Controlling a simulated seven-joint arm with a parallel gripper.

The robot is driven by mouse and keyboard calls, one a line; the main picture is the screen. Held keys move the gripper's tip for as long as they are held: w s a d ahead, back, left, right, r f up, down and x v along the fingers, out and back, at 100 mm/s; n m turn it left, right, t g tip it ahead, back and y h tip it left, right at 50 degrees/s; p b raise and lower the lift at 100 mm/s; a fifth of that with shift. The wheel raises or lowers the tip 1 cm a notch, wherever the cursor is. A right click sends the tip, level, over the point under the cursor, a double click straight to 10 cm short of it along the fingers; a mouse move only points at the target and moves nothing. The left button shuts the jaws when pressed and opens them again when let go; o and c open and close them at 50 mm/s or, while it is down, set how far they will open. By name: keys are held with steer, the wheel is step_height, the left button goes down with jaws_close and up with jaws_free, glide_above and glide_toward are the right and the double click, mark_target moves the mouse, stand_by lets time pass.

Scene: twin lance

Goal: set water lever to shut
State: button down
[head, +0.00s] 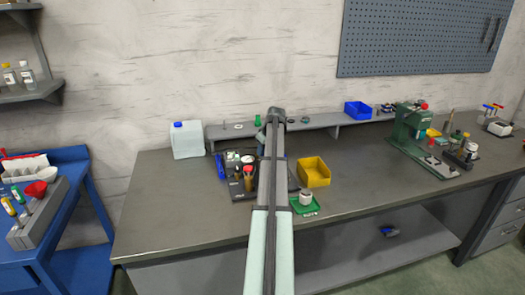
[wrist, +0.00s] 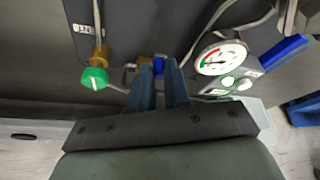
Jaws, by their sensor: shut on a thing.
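In the wrist view my gripper (wrist: 163,66) has its two blue-grey fingers close together on either side of a small blue lever (wrist: 158,65). The lever sits on a brass fitting (wrist: 145,74) on a dark panel, and the fingers partly hide it. I cannot read whether it is the water lever or which position it is in. A green knob (wrist: 95,77) on another brass valve is to the left, below a small label (wrist: 87,28). In the head view my arm reaches over the bench to the back, and its end hides the valves.
A round gauge (wrist: 220,57) is right of the fingers, with a grey cable around it. On the bench (head: 170,225) are a white canister (head: 187,141), a yellow bin (head: 314,172), a dark tool tray (head: 243,195) and a green press (head: 412,140). The bench's front left is clear.

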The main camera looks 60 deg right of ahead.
steer(key=c, duration=1.1)
jaws_free()
steer(key=v, duration=1.3)
steer(key=shift+s+r, duration=0.2)
steer(key=shift+r, duration=0.2)
steer(key=shift+w+a, duration=0.1)
